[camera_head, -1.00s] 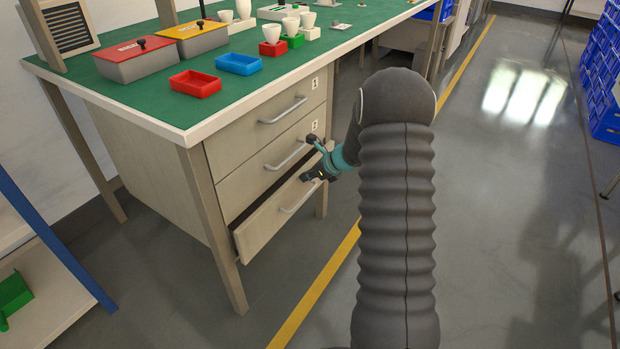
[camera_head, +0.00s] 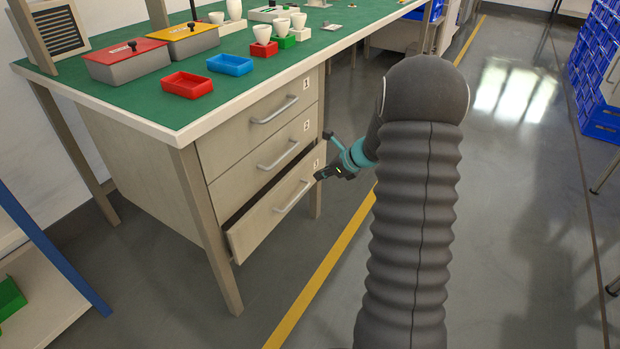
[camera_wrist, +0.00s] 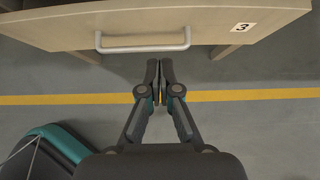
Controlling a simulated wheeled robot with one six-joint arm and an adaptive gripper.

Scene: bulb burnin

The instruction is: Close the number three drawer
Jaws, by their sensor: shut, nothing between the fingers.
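The number three drawer (camera_head: 276,207) is the lowest of three in the bench and stands partly open, with a dark gap above its front. In the wrist view its front (camera_wrist: 215,22) shows along the top, with a pale bar handle (camera_wrist: 143,44) and a label with a 3 (camera_wrist: 243,27). My gripper (camera_wrist: 160,64) is shut and empty, its fingertips a little short of the handle in the picture and apart from it. In the head view my gripper (camera_head: 320,177) is beside the right end of the drawer front, partly hidden by my arm.
Two shut drawers (camera_head: 262,118) sit above. The green bench top (camera_head: 290,70) holds red and blue trays (camera_head: 188,85), lidded boxes and white bulbs. A bench leg (camera_head: 210,235) stands left of the drawer.

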